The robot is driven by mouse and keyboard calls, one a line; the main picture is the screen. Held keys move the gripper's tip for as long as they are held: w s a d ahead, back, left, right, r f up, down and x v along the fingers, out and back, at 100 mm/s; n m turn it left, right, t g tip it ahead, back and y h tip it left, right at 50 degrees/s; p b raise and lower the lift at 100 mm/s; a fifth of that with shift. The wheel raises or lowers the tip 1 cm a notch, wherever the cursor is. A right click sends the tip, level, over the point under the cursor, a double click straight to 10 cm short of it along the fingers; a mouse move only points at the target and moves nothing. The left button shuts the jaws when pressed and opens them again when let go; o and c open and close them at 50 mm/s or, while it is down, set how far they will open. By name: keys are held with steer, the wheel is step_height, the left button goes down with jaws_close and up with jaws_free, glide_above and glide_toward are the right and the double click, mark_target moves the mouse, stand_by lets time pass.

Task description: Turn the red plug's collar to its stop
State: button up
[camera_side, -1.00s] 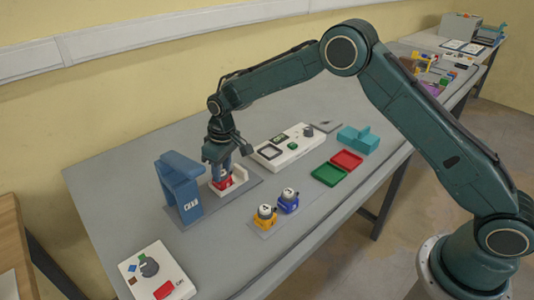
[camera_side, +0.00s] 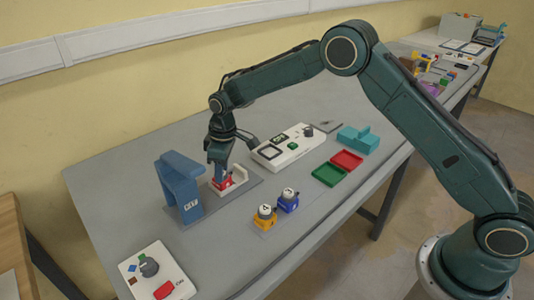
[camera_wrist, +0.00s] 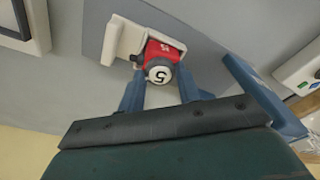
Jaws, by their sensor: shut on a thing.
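The red plug (camera_wrist: 160,52) sits in a white socket holder (camera_wrist: 124,38) on a grey plate; in the side view the plug (camera_side: 222,184) shows low between my fingers. Its white collar (camera_wrist: 160,72) carries a black "5" that looks turned in the wrist view. My gripper (camera_wrist: 158,88) is shut on the collar, one blue finger on each side. In the side view my gripper (camera_side: 220,168) points down over the holder, and its fingers hide most of the collar.
A blue stand (camera_side: 180,188) rises close to the left of my gripper. A yellow plug (camera_side: 264,216) and a blue plug (camera_side: 288,200) stand to the right in front. A white panel (camera_side: 286,146) lies behind right. Green (camera_side: 329,175) and red (camera_side: 347,159) trays lie further right.

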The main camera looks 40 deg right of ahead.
stand_by(0.4)
steer(key=shift+n, duration=0.9)
steer(key=o, duration=1.6)
steer(key=shift+r, duration=0.1)
steer(key=shift+r, duration=2.95)
